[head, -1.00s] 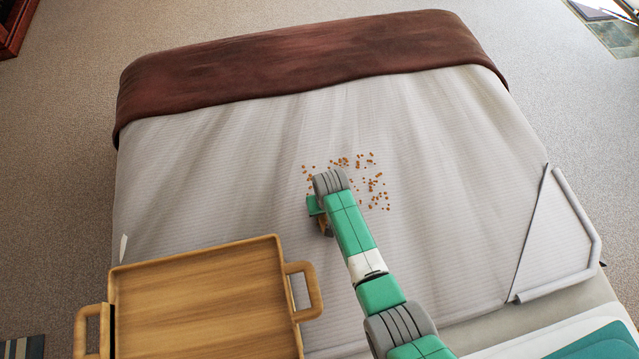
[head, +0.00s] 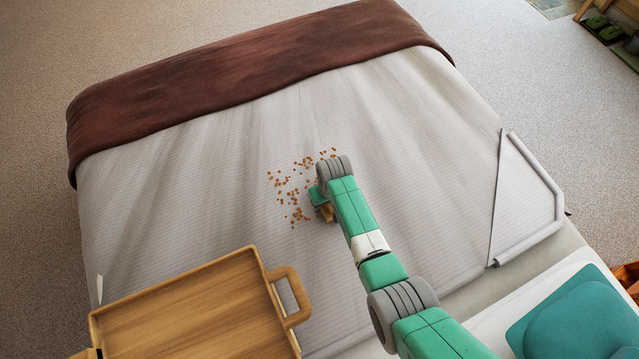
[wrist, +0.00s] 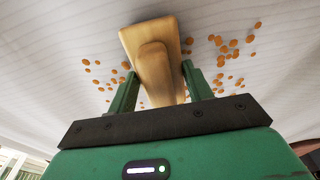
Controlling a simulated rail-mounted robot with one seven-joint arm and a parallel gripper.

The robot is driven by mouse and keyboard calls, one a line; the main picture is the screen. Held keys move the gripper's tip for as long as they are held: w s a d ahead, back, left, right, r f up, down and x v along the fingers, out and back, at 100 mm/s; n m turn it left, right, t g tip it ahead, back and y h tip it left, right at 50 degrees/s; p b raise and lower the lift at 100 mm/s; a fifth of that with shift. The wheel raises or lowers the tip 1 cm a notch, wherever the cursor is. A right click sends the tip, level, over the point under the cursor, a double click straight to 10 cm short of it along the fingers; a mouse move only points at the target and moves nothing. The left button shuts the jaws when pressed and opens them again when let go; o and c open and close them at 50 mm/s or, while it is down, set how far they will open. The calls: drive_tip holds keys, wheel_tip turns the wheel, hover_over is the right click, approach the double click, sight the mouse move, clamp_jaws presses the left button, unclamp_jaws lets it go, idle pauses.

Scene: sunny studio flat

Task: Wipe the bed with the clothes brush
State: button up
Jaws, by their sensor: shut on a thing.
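The bed (head: 400,130) has a pale, ridged cover and fills most of the head view. Small orange-brown crumbs (head: 290,190) lie scattered near its middle. My gripper (head: 318,197) is over the bed at the right edge of the crumbs. It is shut on the wooden clothes brush (head: 327,213), which is mostly hidden by my arm there. In the wrist view the brush (wrist: 150,50) stands between the two green fingers, with crumbs on both sides. Its bristles are hidden, so I cannot tell whether they touch the cover.
A wooden tray (head: 190,310) with handles sits at the bed's near left. A dark red blanket (head: 250,75) covers the far end. A folded cover corner (head: 525,205) and a teal pillow (head: 575,315) are at the right. The cover left of the crumbs is clear.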

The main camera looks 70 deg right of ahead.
drive_tip(key=shift+s+d+b, duration=0.85)
drive_tip(key=shift+s+d, duration=2.7)
drive_tip(key=shift+d, duration=0.2)
